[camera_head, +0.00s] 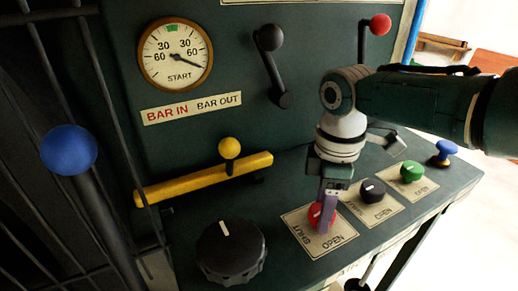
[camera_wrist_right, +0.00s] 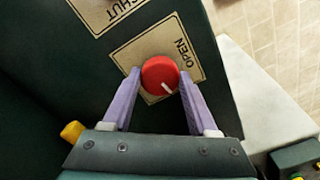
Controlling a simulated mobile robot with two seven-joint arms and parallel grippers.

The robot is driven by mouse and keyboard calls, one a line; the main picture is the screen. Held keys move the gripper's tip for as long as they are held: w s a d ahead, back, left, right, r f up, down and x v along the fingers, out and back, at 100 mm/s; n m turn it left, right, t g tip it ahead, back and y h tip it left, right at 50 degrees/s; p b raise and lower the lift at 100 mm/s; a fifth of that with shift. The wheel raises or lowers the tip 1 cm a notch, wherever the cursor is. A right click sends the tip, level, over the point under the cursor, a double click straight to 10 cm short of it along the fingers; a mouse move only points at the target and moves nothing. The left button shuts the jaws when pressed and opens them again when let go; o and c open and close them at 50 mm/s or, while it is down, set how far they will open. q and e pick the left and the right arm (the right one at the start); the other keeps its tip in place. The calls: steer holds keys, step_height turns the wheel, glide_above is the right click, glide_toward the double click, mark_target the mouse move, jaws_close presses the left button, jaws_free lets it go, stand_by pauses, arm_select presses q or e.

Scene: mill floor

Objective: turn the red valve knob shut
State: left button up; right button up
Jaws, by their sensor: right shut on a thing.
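The red valve knob (camera_head: 314,215) sits on a cream plate (camera_head: 296,223) marked SHUT and OPEN, on the sloping console top. My right gripper (camera_head: 324,207) points down over it and hides part of it. In the right wrist view the round red knob (camera_wrist_right: 158,70) is between the two purple fingers of my right gripper (camera_wrist_right: 160,76), which is shut on it. The knob's white mark points to the lower right in that view, with the word OPEN above and to the right. The SHUT word of this plate is hidden there. My left gripper is not in view.
A black knob (camera_head: 372,191) and a green knob (camera_head: 411,171) stand close by on their own plates. A large black dial (camera_head: 231,252), a yellow bar (camera_head: 190,186) and a blue-ball lever (camera_head: 69,150) are left. A gauge (camera_head: 175,55) and upright levers (camera_head: 268,38) are behind.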

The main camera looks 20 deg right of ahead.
steer(key=shift+m, duration=0.9)
steer(key=o, duration=1.4)
step_height(320, 180, up, 10)
steer(key=p, duration=0.5)
